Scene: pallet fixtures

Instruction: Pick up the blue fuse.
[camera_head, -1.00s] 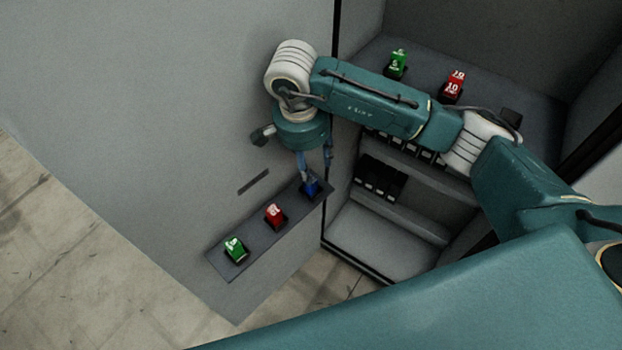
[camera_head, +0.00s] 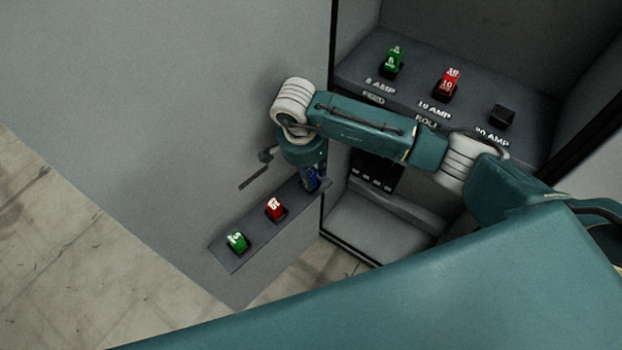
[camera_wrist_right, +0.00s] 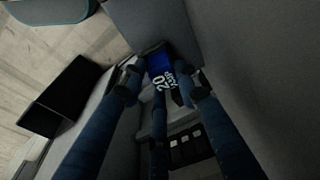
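The blue fuse (camera_head: 313,181) sits at the right end of the dark shelf (camera_head: 226,259) on the grey door. It is mostly hidden by my gripper in the head view. In the right wrist view the blue fuse (camera_wrist_right: 158,66) shows its white "20 AMP" marking. My right gripper (camera_head: 311,174) is right at the fuse. In the wrist view its fingertips (camera_wrist_right: 165,81) stand apart on both sides of the fuse, with a gap visible on the left; a further finger lies below. Firm contact cannot be seen. My left gripper is not in view.
A red fuse (camera_head: 274,208) and a green fuse (camera_head: 237,241) share the door shelf. In the cabinet, a panel holds a green fuse (camera_head: 393,62), a red fuse (camera_head: 446,84) and an empty black socket (camera_head: 501,116). The cabinet's lower ledge (camera_head: 375,225) is bare.

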